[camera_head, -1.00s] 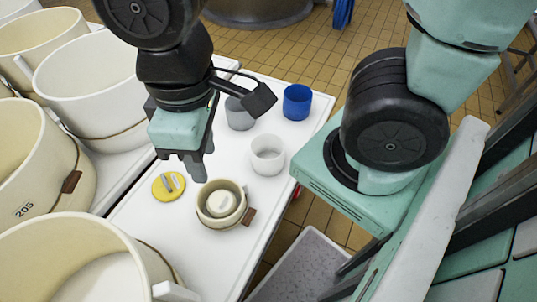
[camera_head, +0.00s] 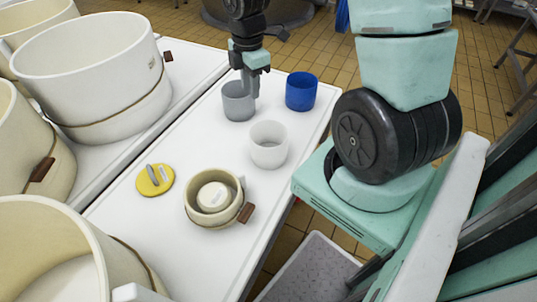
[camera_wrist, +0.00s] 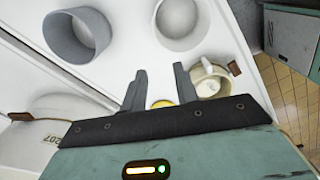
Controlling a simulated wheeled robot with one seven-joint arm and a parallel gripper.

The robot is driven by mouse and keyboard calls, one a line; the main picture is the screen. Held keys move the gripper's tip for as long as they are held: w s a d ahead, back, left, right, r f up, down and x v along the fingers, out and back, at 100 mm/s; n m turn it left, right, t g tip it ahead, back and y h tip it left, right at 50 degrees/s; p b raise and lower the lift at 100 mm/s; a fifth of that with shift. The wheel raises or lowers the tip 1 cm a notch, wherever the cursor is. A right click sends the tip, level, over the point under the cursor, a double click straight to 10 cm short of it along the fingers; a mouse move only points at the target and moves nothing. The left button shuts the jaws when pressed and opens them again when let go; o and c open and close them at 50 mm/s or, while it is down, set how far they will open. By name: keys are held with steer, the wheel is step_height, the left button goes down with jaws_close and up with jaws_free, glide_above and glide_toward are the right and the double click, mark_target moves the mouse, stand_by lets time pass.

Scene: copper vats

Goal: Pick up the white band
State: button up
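The white band (camera_head: 268,146) is a short, open-topped white cylinder standing upright near the middle of the white table. It also shows at the top of the wrist view (camera_wrist: 180,45). My gripper (camera_head: 249,92) is over the far part of the table, overlapping the right side of the grey band in the head view. In the wrist view its two dark fingers (camera_wrist: 159,74) are apart with nothing held between them. The white band lies beyond the fingertips in that view, apart from them.
A grey band (camera_head: 238,104) and a blue band (camera_head: 301,93) stand farther back. A beige pot (camera_head: 229,217) with a white piece inside and a yellow disc (camera_head: 148,187) are nearer. Large cream vats (camera_head: 95,72) crowd the left. The near table surface is fairly clear.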

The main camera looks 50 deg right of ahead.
mark_target(260, 122)
steer(key=shift+n, duration=0.3)
steer(key=d+f+b, duration=0.1)
steer(key=f, duration=0.3)
steer(key=f+b, duration=0.1)
steer(key=f, duration=0.3)
steer(key=d+f+b, duration=0.1)
steer(key=f, duration=0.4)
steer(key=shift+s+d, duration=0.1)
steer(key=shift+d, duration=0.25)
steer(key=shift+f+b, duration=0.95)
steer(key=shift+f, duration=2.15)
jaws_close()
